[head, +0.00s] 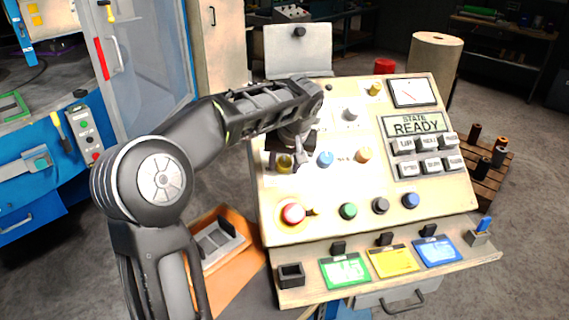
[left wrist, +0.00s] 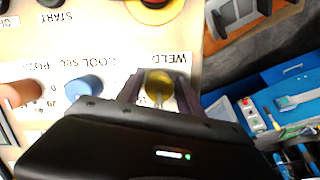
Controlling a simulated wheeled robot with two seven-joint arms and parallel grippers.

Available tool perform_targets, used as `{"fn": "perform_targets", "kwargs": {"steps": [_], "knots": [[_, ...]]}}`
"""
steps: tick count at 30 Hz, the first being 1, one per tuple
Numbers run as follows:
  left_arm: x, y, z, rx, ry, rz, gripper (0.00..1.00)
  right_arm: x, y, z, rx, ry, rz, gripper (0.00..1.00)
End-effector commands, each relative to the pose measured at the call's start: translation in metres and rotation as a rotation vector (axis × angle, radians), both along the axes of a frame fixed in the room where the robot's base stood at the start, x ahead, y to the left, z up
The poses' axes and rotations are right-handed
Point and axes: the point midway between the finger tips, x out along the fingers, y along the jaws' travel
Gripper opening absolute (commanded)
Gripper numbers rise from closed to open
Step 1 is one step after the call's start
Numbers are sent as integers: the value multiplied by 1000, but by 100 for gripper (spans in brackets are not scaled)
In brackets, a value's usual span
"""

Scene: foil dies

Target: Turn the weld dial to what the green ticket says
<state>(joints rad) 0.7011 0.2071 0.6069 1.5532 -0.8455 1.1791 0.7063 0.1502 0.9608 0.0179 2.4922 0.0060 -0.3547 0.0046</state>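The yellow weld dial (head: 284,163) is at the left of the sloped cream panel (head: 330,190). It also shows in the left wrist view (left wrist: 158,86), beside the printed word WELD. My left gripper (head: 285,160) is at this dial, one finger on each side, and looks open around it; firm contact cannot be made out. The green ticket (head: 345,271) lies on the panel's front ledge, leftmost of three tickets; its digits are too blurred to read surely. The dial's setting is hidden by the fingers. My right gripper is not in view.
A blue dial (head: 325,159) and an orange dial (head: 364,155) sit right of the weld dial. Below are a red button (head: 292,214) and a green button (head: 348,211). The state display (head: 416,126) reads READY. Yellow (head: 391,262) and blue (head: 437,250) tickets lie on the ledge.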

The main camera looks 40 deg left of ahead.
Motion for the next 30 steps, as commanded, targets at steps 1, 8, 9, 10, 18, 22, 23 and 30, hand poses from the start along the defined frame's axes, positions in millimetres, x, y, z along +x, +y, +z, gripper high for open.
{"fn": "perform_targets", "kwargs": {"steps": [1, 8, 9, 10, 18, 22, 23, 30], "knots": [[0, 0, 0, 0, 0, 0, 39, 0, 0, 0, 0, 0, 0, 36], [0, 0, 0, 0, 0, 0, 20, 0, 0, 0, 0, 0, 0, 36], [0, 0, 0, 0, 0, 0, 17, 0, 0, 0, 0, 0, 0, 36], [0, 0, 0, 0, 0, 0, 14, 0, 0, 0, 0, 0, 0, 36], [0, 0, 0, 0, 0, 0, 0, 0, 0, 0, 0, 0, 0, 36], [0, 0, 1, 2, 2, -3, 0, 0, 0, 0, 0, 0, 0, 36], [0, 0, 1, 2, 3, -5, 0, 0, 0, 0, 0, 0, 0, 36], [0, 0, 1, 24, 28, -55, 0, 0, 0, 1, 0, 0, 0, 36]]}}
